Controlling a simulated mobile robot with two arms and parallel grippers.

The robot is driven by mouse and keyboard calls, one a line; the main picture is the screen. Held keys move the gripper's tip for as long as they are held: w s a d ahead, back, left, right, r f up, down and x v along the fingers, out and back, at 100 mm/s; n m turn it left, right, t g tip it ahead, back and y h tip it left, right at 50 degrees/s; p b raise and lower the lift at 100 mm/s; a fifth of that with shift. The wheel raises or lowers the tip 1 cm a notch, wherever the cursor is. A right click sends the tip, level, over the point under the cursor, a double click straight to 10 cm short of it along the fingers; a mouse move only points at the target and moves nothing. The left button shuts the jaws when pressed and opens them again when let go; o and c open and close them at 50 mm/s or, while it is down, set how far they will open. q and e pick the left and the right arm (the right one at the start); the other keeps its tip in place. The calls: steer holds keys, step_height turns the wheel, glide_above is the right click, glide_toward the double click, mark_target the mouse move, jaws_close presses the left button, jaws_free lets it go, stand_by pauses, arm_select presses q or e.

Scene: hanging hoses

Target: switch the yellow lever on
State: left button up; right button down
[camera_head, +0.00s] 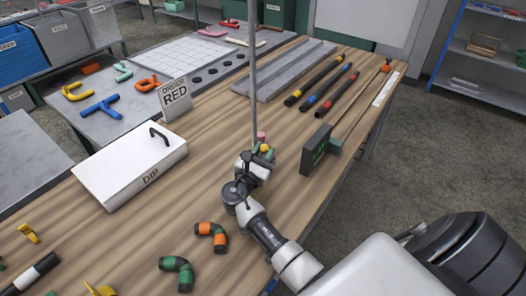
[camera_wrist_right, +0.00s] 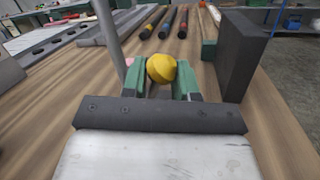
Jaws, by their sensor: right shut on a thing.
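The yellow lever's round knob (camera_head: 264,148) stands over the wooden table near the middle of the head view. In the right wrist view the yellow knob (camera_wrist_right: 161,68) sits between my right gripper's green fingers (camera_wrist_right: 160,82). My right gripper (camera_head: 262,153) is shut on it. The lever's stem and base are hidden by the gripper, so its on or off position cannot be told. A pink knob (camera_head: 261,136) shows just behind it and is partly hidden in the right wrist view. My left gripper is not in view.
A thin grey pole (camera_head: 253,80) rises close beside my right gripper. A white DIP box (camera_head: 130,167) is on the left. Orange-and-black and green-and-black hose elbows (camera_head: 211,235) (camera_head: 177,272) lie in front.

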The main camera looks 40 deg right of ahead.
mark_target(264, 145)
steer(key=shift+f, duration=0.15)
steer(key=c, duration=0.9)
jaws_free()
steer(key=shift+r, duration=0.2)
steer(key=shift+r, duration=0.35)
step_height(264, 145, up, 3)
steer(key=shift+d, duration=0.1)
steer(key=s+d+r, duration=0.1)
steer(key=s+r, duration=0.1)
steer(key=s, duration=0.1)
steer(key=s+d+r, duration=0.2)
steer(key=s, duration=0.2)
steer(key=s+d+r+p, duration=0.1)
steer(key=s+d+r, duration=0.1)
steer(key=s+r, duration=0.1)
steer(key=shift+s, duration=0.25)
steer(key=shift+f, duration=0.1)
